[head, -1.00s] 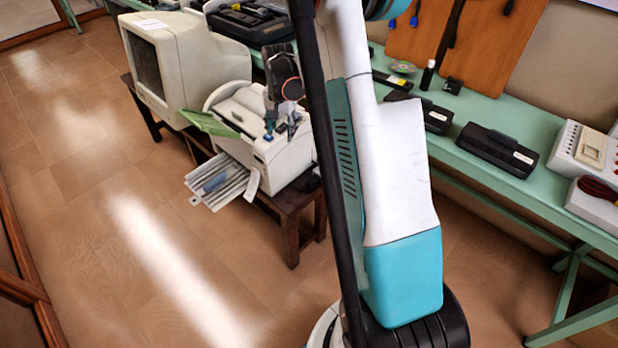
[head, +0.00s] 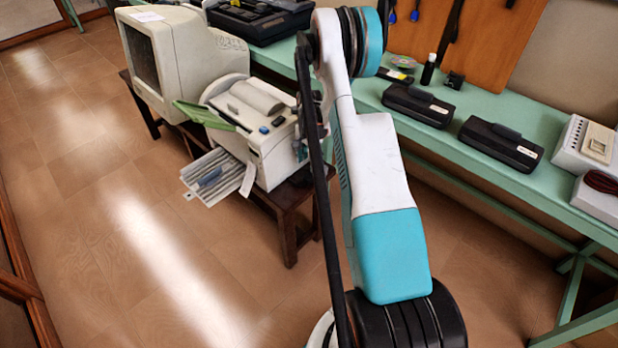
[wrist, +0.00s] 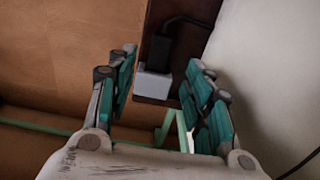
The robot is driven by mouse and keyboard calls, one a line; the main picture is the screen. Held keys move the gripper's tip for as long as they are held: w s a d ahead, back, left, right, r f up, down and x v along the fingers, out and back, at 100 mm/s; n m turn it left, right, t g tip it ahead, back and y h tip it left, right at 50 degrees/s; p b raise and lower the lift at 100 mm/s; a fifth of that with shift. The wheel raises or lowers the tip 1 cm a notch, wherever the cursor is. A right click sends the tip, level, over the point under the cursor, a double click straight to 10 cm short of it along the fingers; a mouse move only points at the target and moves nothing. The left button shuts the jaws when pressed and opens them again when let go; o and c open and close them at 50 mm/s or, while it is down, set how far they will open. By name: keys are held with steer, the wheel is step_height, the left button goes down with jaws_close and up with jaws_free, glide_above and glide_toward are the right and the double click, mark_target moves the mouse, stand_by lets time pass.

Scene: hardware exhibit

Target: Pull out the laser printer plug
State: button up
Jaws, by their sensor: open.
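The white laser printer (head: 262,130) stands on a dark wooden stand, left of my arm in the head view. In the wrist view, a black plug (wrist: 158,50) with a black cable sits just above a light grey block (wrist: 153,82) on a dark brown surface. I cannot tell for certain that this plug belongs to the printer. My gripper (wrist: 160,75) is open, its teal-padded fingers on either side of the plug and block in the picture. No finger visibly grips either one. In the head view, my gripper is mostly hidden behind my arm near the printer's right side.
An old beige monitor (head: 170,62) stands left of the printer. A green bench (head: 520,105) with black devices runs behind and to the right. A pale surface (wrist: 270,70) lies close to the right finger. The floor in front is clear.

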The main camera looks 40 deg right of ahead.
mark_target(309, 176)
step_height(309, 176, down, 8)
steer(key=b, duration=0.2)
steer(key=shift+f+b, duration=0.25)
steer(key=shift+b, duration=0.1)
steer(key=shift+a, duration=0.1)
jaws_close()
